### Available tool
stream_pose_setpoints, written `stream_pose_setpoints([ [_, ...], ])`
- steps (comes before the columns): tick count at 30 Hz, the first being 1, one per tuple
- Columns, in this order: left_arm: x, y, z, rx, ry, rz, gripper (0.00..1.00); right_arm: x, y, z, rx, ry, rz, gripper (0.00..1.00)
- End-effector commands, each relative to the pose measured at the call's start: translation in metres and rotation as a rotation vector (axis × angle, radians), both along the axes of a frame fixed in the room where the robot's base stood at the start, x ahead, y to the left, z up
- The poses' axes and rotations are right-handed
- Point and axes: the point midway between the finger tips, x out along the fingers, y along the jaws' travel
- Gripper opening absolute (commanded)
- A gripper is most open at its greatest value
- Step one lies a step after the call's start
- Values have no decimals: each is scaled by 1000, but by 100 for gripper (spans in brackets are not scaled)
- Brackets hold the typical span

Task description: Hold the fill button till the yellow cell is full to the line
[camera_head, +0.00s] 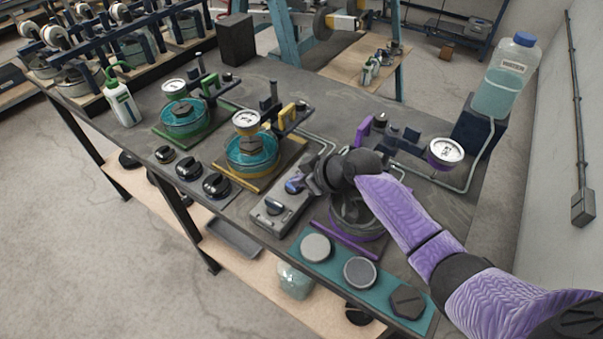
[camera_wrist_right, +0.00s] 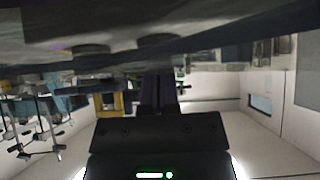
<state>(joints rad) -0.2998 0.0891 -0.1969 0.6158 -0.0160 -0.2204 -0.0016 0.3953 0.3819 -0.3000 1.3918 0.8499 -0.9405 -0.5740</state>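The yellow cell (camera_head: 252,156) is a round clear vessel on a yellow-edged base, with teal liquid inside and a dark weight in it. The fill line and the exact level are too small to tell. A grey control box (camera_head: 270,216) with a dark control on top stands in front of it, to the right. My right gripper (camera_head: 297,186) is over the far end of this box; its fingers hide what lies under them, so I cannot tell contact with a button. In the right wrist view, its fingers (camera_wrist_right: 159,95) look closed together, with nothing between them. My left gripper is not in view.
A green cell (camera_head: 182,118) stands at the left and a purple cell (camera_head: 352,218) partly behind my right arm. A water bottle (camera_head: 497,88) stands on a dark block at right. Dark knobs (camera_head: 188,167) line the front edge. A teal mat (camera_head: 336,283) holds round discs.

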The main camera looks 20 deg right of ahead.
Motion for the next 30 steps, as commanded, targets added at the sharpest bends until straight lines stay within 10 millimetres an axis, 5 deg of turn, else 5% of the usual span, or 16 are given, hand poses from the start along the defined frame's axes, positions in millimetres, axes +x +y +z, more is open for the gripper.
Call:
stream_pose_setpoints([
  [1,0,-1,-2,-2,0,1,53,-8,2,-14,-7,39,6,0],
  [30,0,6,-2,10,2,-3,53,-8,2,-14,-7,39,6,0],
])
